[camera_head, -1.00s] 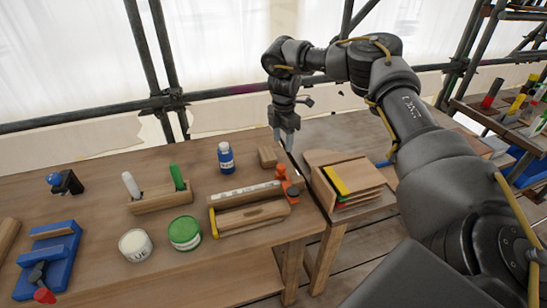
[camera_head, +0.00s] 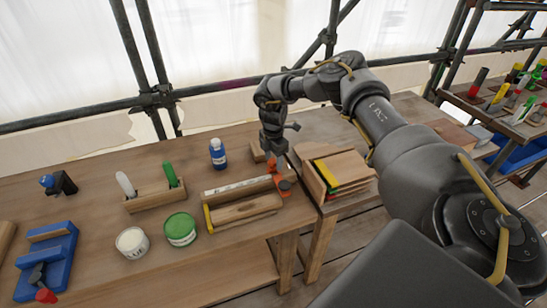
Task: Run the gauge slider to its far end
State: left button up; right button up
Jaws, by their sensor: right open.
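The gauge (camera_head: 240,211) is a wooden fixture with a pale printed scale strip (camera_head: 236,188) along its back, near the right end of the workbench. Its orange slider (camera_head: 282,185) is at the right end of the gauge, with a dark round part at its front. My right gripper (camera_head: 275,162) points down at the orange slider, directly above or around its upper part. The gripper's jaws are open, and the fingertips partly hide the slider's top. I cannot tell whether they touch it. My left gripper is not in view.
A blue bottle (camera_head: 218,154) and a small wood block (camera_head: 257,151) stand behind the gauge. A green tin (camera_head: 180,230) and a white tin (camera_head: 132,243) are to its left. A blue clamp (camera_head: 47,255) is at far left.

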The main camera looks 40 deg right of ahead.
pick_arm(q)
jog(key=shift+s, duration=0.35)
pick_arm(e)
jog(key=shift+c, duration=0.2)
grip_shut()
pick_arm(q)
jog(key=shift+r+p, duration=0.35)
jog(key=shift+p, duration=0.05)
pick_arm(e)
jog(key=d, duration=0.2)
jog(key=s+d, duration=0.1)
jog(key=d, duration=0.1)
jog(key=shift+s, duration=0.15)
jog(key=shift+c, duration=1.9)
grip_release()
jog(key=o, duration=0.4)
jog(key=shift+s+d, duration=0.1)
jog(key=shift+a, duration=0.2)
